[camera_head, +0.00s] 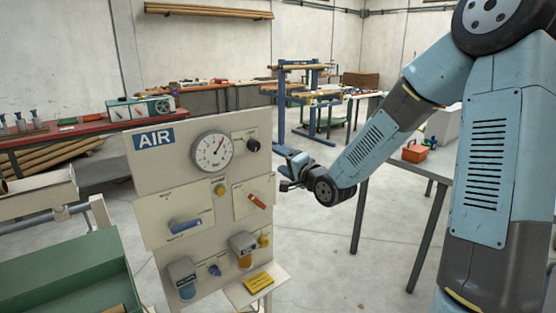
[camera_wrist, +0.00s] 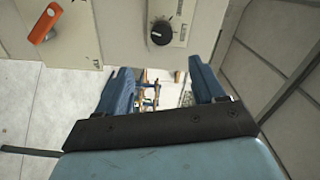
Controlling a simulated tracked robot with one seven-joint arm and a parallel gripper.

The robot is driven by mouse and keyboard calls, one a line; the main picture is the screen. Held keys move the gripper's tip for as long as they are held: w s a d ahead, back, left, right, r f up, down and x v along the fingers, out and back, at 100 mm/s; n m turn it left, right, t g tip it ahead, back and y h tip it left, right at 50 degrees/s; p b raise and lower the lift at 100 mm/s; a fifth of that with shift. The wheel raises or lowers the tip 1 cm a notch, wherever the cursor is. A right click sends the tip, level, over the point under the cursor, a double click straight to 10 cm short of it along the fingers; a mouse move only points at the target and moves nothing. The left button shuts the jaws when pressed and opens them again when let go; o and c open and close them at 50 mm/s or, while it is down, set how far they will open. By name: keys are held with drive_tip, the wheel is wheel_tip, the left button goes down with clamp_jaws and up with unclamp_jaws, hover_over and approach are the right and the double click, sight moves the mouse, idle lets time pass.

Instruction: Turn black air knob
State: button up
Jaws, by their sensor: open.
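The black air knob (camera_head: 253,146) is on the upper right of the upright AIR panel (camera_head: 160,175), right of a round gauge (camera_head: 212,151). In the wrist view, the knob (camera_wrist: 160,32) sits on a plate with dial marks around it, its white pointer line visible. My gripper (camera_head: 289,172) is at the right edge of the panel, lower than the knob. In the wrist view, its two blue fingers (camera_wrist: 160,68) are spread with nothing between them. The knob lies beyond the fingertips, about midway between them, and is not touched.
An orange lever (camera_head: 257,201) is below the knob; it also shows in the wrist view (camera_wrist: 45,23). A blue handle (camera_head: 184,226) and yellow knobs are on the panel. A green box (camera_head: 60,275) stands at front left. A grey table (camera_head: 432,175) is behind my arm.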

sight(256, 146)
idle(0.3)
drive_tip(key=w+a+n, duration=0.2)
drive_tip(key=w+n, duration=0.1)
drive_tip(key=n, duration=0.2)
drive_tip(key=w+a+n, duration=0.3)
drive_tip(key=w+n, duration=0.1)
drive_tip(key=n, duration=0.1)
drive_tip(key=w+a+n, duration=0.3)
drive_tip(key=w+n, duration=0.1)
drive_tip(key=shift+w+r+n, duration=0.1)
drive_tip(key=shift+r+n, duration=0.2)
drive_tip(key=shift+n, duration=0.1)
idle(0.6)
drive_tip(key=c, duration=1.1)
drive_tip(key=shift+o, duration=0.2)
